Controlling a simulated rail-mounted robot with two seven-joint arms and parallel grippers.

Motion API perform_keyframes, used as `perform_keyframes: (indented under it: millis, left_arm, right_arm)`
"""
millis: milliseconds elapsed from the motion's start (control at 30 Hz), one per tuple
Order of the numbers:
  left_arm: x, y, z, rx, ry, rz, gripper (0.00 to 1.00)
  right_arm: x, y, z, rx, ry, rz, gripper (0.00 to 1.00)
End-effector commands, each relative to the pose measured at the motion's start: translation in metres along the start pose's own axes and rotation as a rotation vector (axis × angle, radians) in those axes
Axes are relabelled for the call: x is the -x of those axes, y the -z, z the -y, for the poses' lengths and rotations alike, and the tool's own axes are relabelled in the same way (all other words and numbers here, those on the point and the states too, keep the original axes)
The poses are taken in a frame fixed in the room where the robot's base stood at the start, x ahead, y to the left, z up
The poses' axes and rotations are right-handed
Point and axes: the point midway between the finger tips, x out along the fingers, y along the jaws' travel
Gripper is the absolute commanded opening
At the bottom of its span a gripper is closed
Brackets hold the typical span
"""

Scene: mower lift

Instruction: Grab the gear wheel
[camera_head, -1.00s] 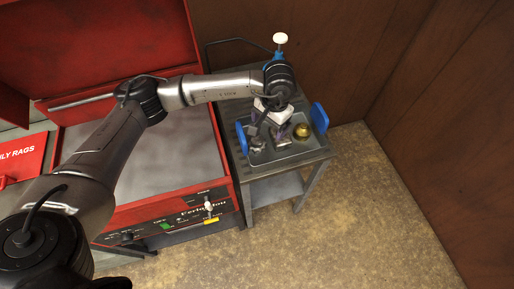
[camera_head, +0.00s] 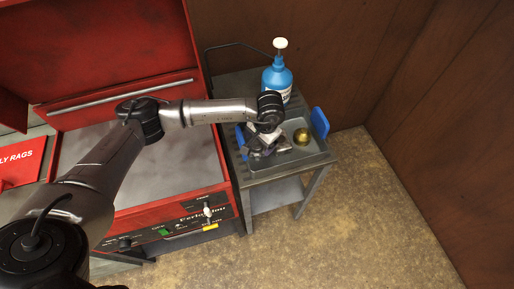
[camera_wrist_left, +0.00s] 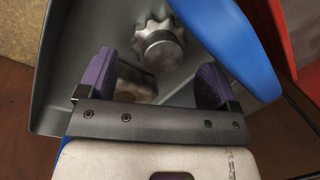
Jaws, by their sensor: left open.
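The gear wheel (camera_wrist_left: 157,42), silver with teeth and a raised round hub, lies in the grey tray (camera_wrist_left: 62,62) in the left wrist view. My left gripper (camera_wrist_left: 157,80) is open, its two purple fingers apart and the gear wheel just beyond their tips, not between them. In the head view, my left gripper (camera_head: 262,146) is low over the left part of the tray (camera_head: 318,154). It hides most of what lies there, and I cannot make out the gear wheel in that view. My right gripper is not in view.
A dull metal piece (camera_wrist_left: 135,86) shows by the left finger. A brass round part (camera_head: 302,136) sits in the tray, near its right blue handle (camera_head: 320,122). A blue pump bottle (camera_head: 277,80) stands behind. A red cabinet (camera_head: 130,203) is at the left, wooden walls behind.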

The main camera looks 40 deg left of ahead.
Motion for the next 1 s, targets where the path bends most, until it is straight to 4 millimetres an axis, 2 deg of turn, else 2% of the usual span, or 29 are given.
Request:
perform_keyframes:
  millis: [300,567,1000]
  left_arm:
    - [-0.040,0.003,0.000,0.001,-0.001,0.002,0.85]
    - [-0.043,0.003,0.001,0.000,0.000,0.000,0.85]
    - [-0.043,0.003,0.000,0.000,-0.001,0.000,0.43]
  right_arm:
    - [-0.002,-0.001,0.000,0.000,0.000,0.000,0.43]
    - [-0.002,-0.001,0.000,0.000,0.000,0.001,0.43]
    - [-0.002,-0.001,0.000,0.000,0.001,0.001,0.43]
